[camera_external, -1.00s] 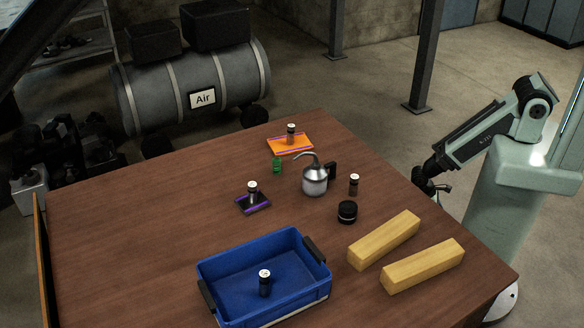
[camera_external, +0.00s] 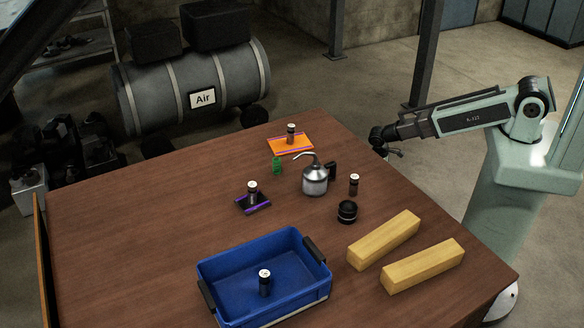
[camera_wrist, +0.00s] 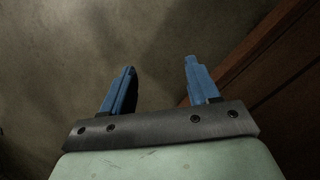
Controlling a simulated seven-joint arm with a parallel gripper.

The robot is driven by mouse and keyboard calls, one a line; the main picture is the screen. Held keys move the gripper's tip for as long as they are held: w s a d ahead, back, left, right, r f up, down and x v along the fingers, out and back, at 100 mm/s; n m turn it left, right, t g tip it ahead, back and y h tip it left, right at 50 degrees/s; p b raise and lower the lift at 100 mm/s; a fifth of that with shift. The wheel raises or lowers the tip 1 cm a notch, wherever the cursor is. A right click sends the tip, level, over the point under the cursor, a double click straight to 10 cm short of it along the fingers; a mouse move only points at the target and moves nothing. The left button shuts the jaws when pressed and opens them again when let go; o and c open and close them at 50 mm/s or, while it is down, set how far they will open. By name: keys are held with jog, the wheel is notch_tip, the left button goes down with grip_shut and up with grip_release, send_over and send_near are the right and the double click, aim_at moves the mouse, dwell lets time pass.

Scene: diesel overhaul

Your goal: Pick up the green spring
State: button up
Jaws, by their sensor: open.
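The green spring (camera_external: 277,166) stands on the brown table in the external view, just in front of the orange tray and left of the oil can. My gripper (camera_external: 389,151) is beyond the table's right edge, well to the right of the spring and apart from it. In the wrist view my gripper (camera_wrist: 160,82) shows two blue fingers spread apart with nothing between them. The wrist view shows floor and the table's side (camera_wrist: 268,65), not the spring.
The oil can (camera_external: 315,180) stands between spring and gripper. An orange tray (camera_external: 281,146) and a dark purple-edged tray (camera_external: 243,205) each hold a small cylinder. A dark cylinder (camera_external: 354,187), a black round part (camera_external: 347,212), yellow blocks (camera_external: 385,240) and a blue bin (camera_external: 222,291) are nearer.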

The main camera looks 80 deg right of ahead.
jog(key=w+d+r+t+h, duration=0.1)
jog(key=w+d+r+t, duration=0.2)
jog(key=w+d+r, duration=1.3)
jog(key=w+a+r+n+t+y, duration=0.2)
jog(key=w+r+t, duration=0.4)
jog(key=w+r, duration=1.35)
notch_tip(320, 180, up, 4)
jog(key=n+g, duration=0.6)
jog(key=n, duration=1.3)
send_over(276, 159)
jog(key=shift+y, duration=0.4)
jog(key=f, duration=0.8)
jog(key=shift+s+d, duration=0.15)
jog(key=shift+d, duration=0.1)
jog(key=shift+w+a+f, duration=0.1)
jog(key=shift+f, duration=1.25)
jog(key=shift+w+a+f, duration=0.1)
jog(key=shift+f, duration=1.2)
